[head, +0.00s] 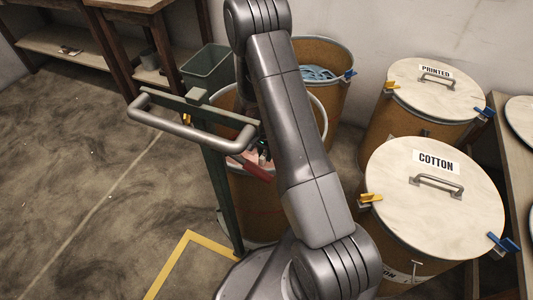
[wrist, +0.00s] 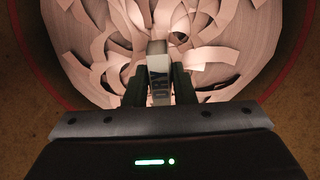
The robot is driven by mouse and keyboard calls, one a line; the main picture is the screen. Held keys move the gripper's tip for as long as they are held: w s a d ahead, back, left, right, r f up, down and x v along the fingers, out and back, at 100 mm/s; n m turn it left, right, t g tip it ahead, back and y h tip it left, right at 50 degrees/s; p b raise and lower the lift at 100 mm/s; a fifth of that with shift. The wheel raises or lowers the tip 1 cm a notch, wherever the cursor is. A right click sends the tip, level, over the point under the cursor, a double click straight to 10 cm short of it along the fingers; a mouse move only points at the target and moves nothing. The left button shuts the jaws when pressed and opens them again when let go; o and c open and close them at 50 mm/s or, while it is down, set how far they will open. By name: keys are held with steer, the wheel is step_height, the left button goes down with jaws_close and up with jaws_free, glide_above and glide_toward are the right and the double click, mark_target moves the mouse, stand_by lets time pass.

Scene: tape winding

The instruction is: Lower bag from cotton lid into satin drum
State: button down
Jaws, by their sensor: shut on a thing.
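My gripper (wrist: 158,88) is shut on a small pale bag (wrist: 158,62) with dark lettering that seems to read DRY. In the wrist view it points down into an open drum (wrist: 35,125) holding loose pinkish ribbon (wrist: 95,45). The bag appears over the ribbon; I cannot tell whether it touches. In the head view my arm partly covers this drum (head: 262,210), and no label shows on it. The cotton lid (head: 450,205), pale with a COTTON label and a metal handle, lies on the drum at right. No bag shows on it.
Another open drum (head: 328,90) with blue material is behind. The closed PRINTED drum (head: 420,90) is at back right. Floor at left is clear.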

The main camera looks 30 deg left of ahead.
steer(key=shift+s+f, duration=0.2)
steer(key=shift+f, duration=0.1)
steer(key=c, duration=1.1)
jaws_free()
